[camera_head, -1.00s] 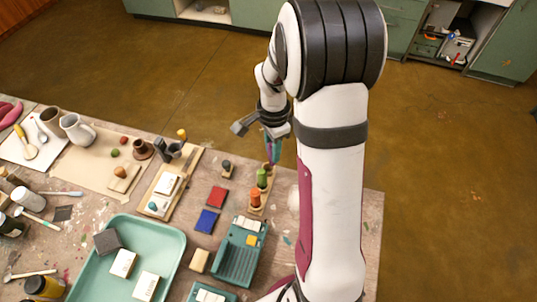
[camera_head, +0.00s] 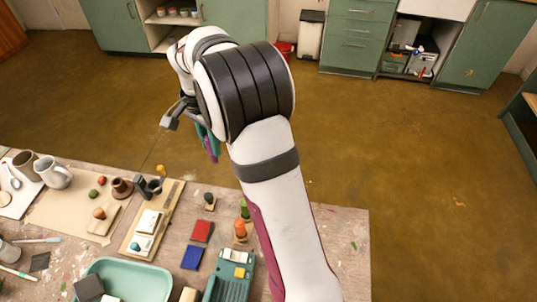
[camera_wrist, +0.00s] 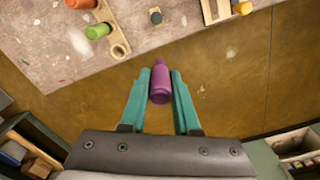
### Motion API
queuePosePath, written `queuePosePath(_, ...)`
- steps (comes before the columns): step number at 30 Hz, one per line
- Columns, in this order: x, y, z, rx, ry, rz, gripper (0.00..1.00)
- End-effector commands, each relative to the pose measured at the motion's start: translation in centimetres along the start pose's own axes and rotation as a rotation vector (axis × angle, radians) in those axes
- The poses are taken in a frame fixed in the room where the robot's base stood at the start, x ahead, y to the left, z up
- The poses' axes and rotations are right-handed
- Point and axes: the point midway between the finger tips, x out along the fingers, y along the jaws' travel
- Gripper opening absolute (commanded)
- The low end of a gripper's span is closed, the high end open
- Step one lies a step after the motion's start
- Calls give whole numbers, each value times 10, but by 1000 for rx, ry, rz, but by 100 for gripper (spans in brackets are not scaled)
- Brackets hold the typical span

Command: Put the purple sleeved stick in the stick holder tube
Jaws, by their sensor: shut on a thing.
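The purple sleeved stick (camera_wrist: 160,83) is between the teal fingers of my gripper (camera_wrist: 160,76) in the wrist view. My gripper is shut on it. In the head view my gripper (camera_head: 207,139) is beyond the table's far edge, with the purple stick (camera_head: 211,152) below it, partly hidden by the fingers. A dark upright cup (camera_head: 155,186) with a yellow-topped item stands on a wooden board at the table's far side. I cannot tell whether this is the stick holder tube. In the wrist view a wooden rack has an empty round hole (camera_wrist: 120,50).
A green stick (camera_wrist: 97,31) and an orange stick (camera_head: 240,229) stand in the rack. A small dark-topped knob (camera_head: 209,199) stands near the far edge. Red (camera_head: 202,231) and blue (camera_head: 192,257) squares and a teal tray (camera_head: 135,275) lie nearer. Bare floor lies beyond the table.

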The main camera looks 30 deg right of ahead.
Motion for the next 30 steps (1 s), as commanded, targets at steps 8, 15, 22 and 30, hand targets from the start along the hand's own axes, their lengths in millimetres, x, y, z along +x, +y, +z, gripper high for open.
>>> queuePosePath(8,0,-93,110,-179,0,-4,0)
queuePosePath(15,7,-106,136,-209,-1,-4,0)
queuePosePath(22,32,-105,136,-208,-1,-5,0)
queuePosePath(30,40,-105,135,-208,0,-7,0)
